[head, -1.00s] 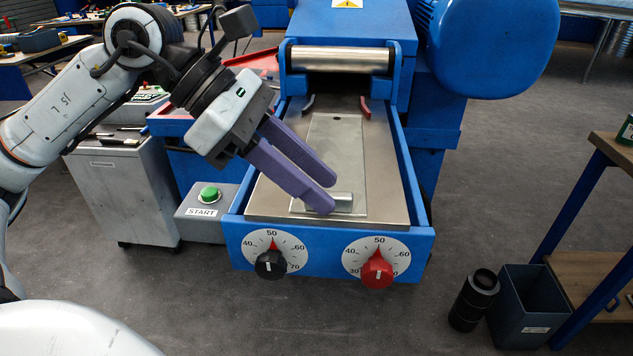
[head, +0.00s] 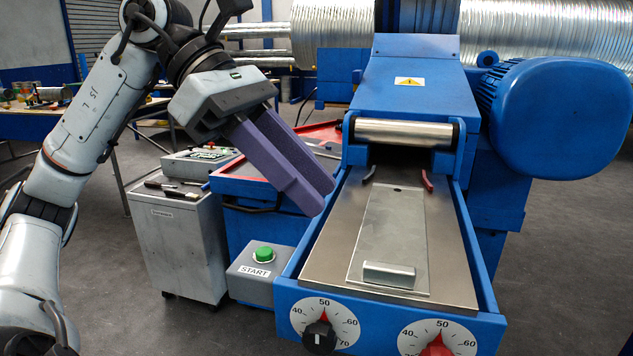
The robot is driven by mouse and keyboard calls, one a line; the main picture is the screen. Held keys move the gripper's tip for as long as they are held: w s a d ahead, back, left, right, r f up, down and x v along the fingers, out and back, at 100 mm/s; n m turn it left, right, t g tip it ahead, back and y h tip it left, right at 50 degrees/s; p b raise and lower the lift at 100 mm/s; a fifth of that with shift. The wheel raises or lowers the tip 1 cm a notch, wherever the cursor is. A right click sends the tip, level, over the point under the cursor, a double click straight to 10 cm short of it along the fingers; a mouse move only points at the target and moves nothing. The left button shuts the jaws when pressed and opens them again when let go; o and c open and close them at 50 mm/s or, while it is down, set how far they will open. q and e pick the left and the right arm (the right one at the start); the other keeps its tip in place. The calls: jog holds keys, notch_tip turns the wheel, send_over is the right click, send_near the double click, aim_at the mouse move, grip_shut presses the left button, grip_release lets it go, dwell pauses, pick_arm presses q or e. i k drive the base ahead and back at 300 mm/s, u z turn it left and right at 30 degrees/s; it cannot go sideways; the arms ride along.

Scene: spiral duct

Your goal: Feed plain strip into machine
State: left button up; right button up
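A flat grey plain strip (head: 393,225) lies lengthwise on the metal feed bed (head: 325,262) of the blue machine (head: 412,72). It has a small dark hole near its far end. A short shiny metal block (head: 389,274) sits across the strip's near end. The far end lies short of the roller (head: 403,133) and the dark opening below it. My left gripper (head: 320,198) has purple fingers, slightly apart and empty. It is in front of the bed's left edge in the picture, clear of the strip and block. My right gripper is not in view.
A green START button (head: 264,254) stands on a grey box at left. Two dials (head: 325,324) are on the front panel. A grey cabinet (head: 181,235) stands further left. The floor at right is clear.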

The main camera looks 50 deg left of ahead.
aim_at(390, 252)
jog(key=k, duration=1)
